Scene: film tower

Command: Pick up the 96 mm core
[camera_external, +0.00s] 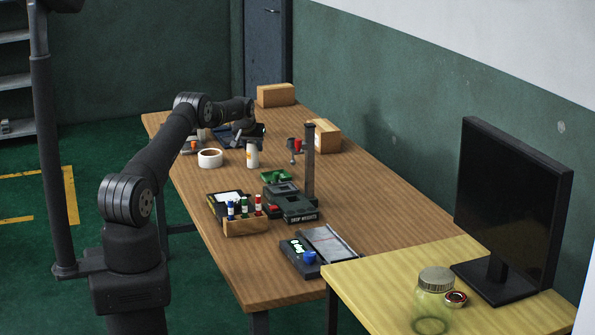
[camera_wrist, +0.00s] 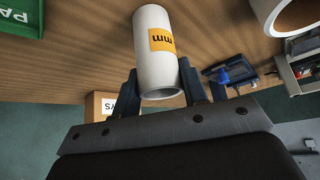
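A white tube-shaped core (camera_wrist: 158,68) with an orange label reading "mm" stands in the wrist view; its number is not readable. In the outside view the white core (camera_external: 252,158) stands upright on the wooden table, below the end of my arm. My gripper (camera_wrist: 158,78) has one dark finger on each side of the core, close against its walls. No clear gap shows, but I cannot tell whether the fingers press on it. In the outside view my gripper (camera_external: 247,138) is small and dark just above the core.
A wide white ring (camera_external: 210,158) lies left of the core. A green tray (camera_external: 276,176), a dark post (camera_external: 309,160) and a wooden rack of small bottles (camera_external: 246,224) stand nearer. Cardboard boxes (camera_external: 276,95) are at the back. The table's right side is fairly clear.

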